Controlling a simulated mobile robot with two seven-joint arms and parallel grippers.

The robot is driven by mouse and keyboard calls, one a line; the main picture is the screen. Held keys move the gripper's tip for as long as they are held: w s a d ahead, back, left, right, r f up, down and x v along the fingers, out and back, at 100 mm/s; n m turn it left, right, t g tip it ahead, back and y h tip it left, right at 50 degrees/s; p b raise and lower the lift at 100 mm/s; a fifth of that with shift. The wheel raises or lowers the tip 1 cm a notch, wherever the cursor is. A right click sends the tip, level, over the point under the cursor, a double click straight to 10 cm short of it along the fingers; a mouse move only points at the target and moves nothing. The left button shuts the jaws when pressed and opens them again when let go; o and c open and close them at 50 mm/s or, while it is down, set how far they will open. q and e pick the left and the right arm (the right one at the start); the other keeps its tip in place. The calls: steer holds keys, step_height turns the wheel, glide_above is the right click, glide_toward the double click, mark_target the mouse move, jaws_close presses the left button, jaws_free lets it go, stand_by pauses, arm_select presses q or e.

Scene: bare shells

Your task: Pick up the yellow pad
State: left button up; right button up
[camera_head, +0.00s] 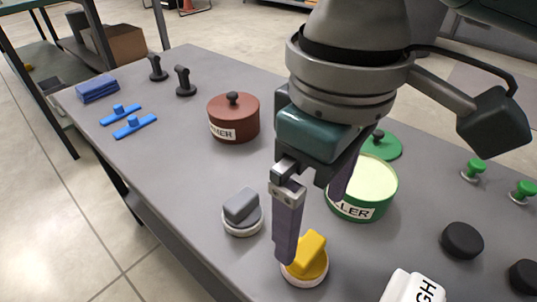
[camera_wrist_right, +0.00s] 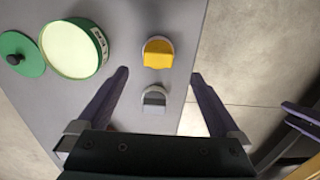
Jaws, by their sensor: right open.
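The yellow pad (camera_head: 307,252) is a yellow block on a round white base, near the front edge of the grey table. It also shows in the right wrist view (camera_wrist_right: 157,54), ahead of and between the fingertips. My right gripper (camera_head: 313,226) is open and empty, pointing down over the table. In the head view one finger overlaps the left side of the pad; the other is partly hidden behind the gripper body. I cannot tell whether a finger touches the pad. Part of what looks like my left gripper (camera_wrist_right: 306,118) shows at the right wrist view's edge.
A similar grey pad (camera_head: 241,208) stands close to the yellow one. A green open pot (camera_head: 372,188) and its lid (camera_head: 385,147) are behind. A brown lidded pot (camera_head: 233,119), blue handles (camera_head: 134,126) and black knobs (camera_head: 462,240) stand elsewhere. A white labelled item (camera_head: 405,287) is at the front.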

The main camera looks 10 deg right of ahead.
mark_target(308, 247)
step_height(308, 247, down, 8)
steer(key=b, duration=0.3)
steer(key=shift+w+d+f+b, duration=0.1)
steer(key=shift+d+f+b, duration=0.05)
steer(key=shift+f+b, duration=0.15)
steer(key=shift+r, duration=0.1)
steer(key=c, duration=1.5)
step_height(308, 247, up, 20)
steer(key=p, duration=0.7)
steer(key=shift+p, duration=0.3)
